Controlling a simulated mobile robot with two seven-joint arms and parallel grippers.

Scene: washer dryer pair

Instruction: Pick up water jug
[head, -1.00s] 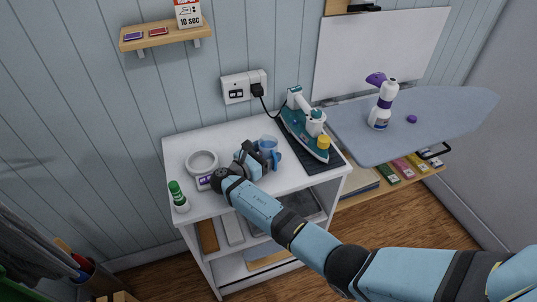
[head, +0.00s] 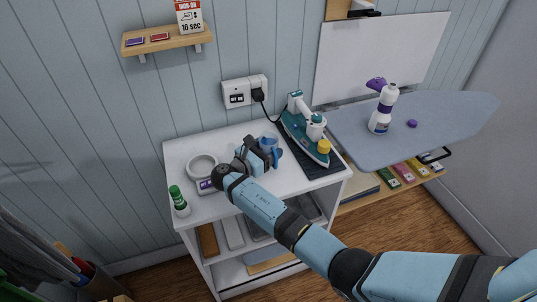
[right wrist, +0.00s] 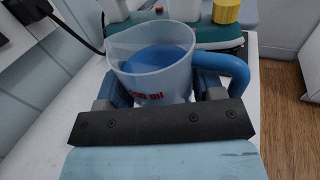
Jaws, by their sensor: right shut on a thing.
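The water jug (head: 272,145) is a clear measuring jug with blue inside and a blue handle. It stands over the white cabinet top, left of the iron. In the right wrist view the jug (right wrist: 152,62) is upright, with red print on its front and its handle to the right. My right gripper (head: 262,154) is around the jug's body, shut on it, with one finger on each side (right wrist: 160,95). The jug's base is hidden, so I cannot tell whether it touches the top. My left gripper is out of view.
The teal and white iron (head: 305,128) on a dark mat is close right of the jug. The ironing board (head: 450,118) holds a spray bottle (head: 383,108).

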